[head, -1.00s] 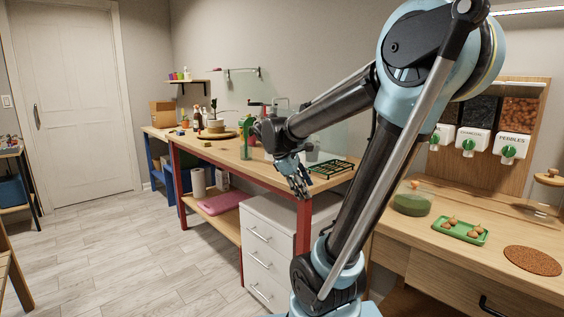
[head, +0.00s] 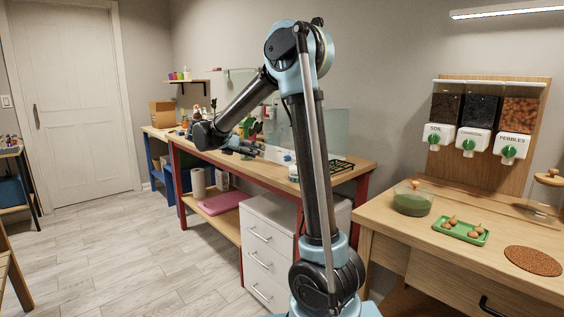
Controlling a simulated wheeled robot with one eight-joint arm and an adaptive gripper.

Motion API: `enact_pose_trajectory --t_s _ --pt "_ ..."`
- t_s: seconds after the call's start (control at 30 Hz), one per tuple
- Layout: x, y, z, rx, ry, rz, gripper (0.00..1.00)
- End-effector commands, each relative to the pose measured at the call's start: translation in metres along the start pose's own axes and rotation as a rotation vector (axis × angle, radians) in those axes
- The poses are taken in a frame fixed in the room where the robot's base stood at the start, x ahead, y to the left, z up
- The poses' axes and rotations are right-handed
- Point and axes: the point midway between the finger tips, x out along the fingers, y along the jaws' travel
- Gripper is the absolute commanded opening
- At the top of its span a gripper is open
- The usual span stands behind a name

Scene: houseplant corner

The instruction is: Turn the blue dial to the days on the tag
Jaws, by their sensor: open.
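My gripper (head: 252,152) is open and hangs low over the red-legged wooden bench (head: 350,163). Its fingers are small and dark here and point right. No blue dial can be clearly made out; a small pale shape with a bit of blue (head: 288,158) lies just right of the gripper, too small to name. No readable tag shows. My forearm and wrist hide part of the bench top, so a dial or tag there may be covered.
A clear panel (head: 335,130) stands at the back of the bench, with a dark green rack (head: 342,166) at its right end. A green bottle (head: 251,126) is close behind the gripper. Dispensers (head: 473,140) with green knobs hang at right. Floor at left is clear.

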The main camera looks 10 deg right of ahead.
Motion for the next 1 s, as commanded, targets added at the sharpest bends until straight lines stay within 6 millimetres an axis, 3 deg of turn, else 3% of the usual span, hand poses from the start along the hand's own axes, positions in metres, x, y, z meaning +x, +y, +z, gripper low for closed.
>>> enact_pose_trajectory --t_s 0.2,0.37,1.0 --pt "-0.013 0.02 0.001 -0.075 -0.049 -0.004 0.44" --pt "-0.003 0.021 0.002 -0.08 -0.053 -0.007 0.44" --pt "0.105 0.02 0.007 -0.078 -0.051 -0.007 0.44"
